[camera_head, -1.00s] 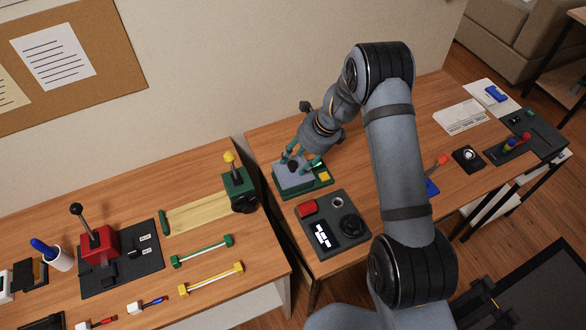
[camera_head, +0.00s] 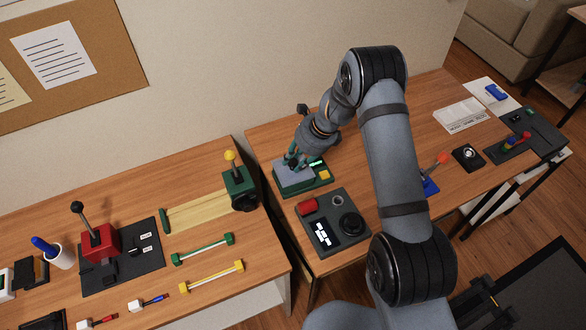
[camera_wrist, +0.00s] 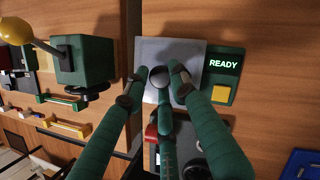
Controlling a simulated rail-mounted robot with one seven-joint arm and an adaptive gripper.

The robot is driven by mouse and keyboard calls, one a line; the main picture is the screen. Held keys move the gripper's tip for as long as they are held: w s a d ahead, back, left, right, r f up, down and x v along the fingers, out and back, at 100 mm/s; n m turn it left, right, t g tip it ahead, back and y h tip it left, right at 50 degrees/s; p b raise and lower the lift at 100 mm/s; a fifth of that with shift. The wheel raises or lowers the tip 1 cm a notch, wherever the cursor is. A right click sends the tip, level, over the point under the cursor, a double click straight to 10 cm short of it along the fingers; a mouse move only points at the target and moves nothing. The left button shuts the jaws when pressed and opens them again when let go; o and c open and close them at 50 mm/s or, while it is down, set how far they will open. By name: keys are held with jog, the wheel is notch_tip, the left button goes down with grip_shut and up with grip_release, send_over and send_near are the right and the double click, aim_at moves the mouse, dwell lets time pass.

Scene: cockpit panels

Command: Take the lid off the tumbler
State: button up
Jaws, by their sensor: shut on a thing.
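A green unit (camera_head: 318,184) at the left of the right-hand table, apparently the tumbler, has a flat grey square lid (camera_head: 287,176) on its left part. The lid also shows in the wrist view (camera_wrist: 190,48), with a round dark knob (camera_wrist: 160,73) in its middle. My gripper (camera_wrist: 160,80) is above the lid with its green fingers closed around the knob. In the head view my gripper (camera_head: 295,163) hides the knob. The lid appears to sit on the unit; any small gap is hard to tell.
The unit carries a lit READY display (camera_wrist: 224,65) and a yellow button (camera_wrist: 221,94). A dark panel (camera_head: 348,235) with a red block and black dial stands in front. A green box (camera_head: 238,187) with a yellow-knobbed lever is left, across the gap between tables.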

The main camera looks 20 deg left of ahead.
grip_shut()
jog(key=shift+r, duration=0.15)
